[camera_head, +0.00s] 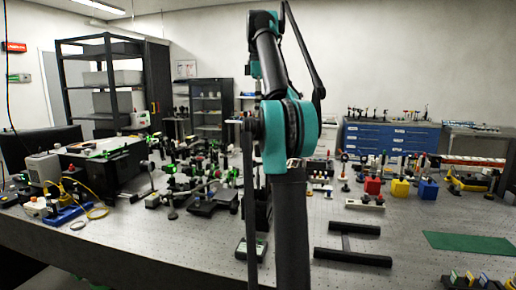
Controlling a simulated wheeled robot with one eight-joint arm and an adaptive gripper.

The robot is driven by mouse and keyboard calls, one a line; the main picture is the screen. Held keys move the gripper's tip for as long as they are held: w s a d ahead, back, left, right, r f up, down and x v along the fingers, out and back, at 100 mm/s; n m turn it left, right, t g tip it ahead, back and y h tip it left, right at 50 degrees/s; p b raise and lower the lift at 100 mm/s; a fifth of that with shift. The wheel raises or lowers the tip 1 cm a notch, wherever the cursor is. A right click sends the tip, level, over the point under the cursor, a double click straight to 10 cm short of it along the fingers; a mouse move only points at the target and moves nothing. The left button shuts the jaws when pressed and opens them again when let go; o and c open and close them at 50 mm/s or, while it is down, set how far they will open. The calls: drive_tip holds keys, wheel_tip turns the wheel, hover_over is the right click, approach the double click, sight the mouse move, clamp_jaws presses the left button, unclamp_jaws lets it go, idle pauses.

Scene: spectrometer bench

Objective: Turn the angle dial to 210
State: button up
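I cannot make out an angle dial or any angle scale in the head view. A small dark box with a pale, greenish top (261,249) lies on the bench just left of my arm's lower link. A thin dark upright part of the arm covers some of it, and I cannot tell what it is. My black and teal arm rises through the middle of the picture and hides the bench behind it. My gripper is not visible.
The grey perforated bench (350,220) carries crowded optics on the left (200,180).

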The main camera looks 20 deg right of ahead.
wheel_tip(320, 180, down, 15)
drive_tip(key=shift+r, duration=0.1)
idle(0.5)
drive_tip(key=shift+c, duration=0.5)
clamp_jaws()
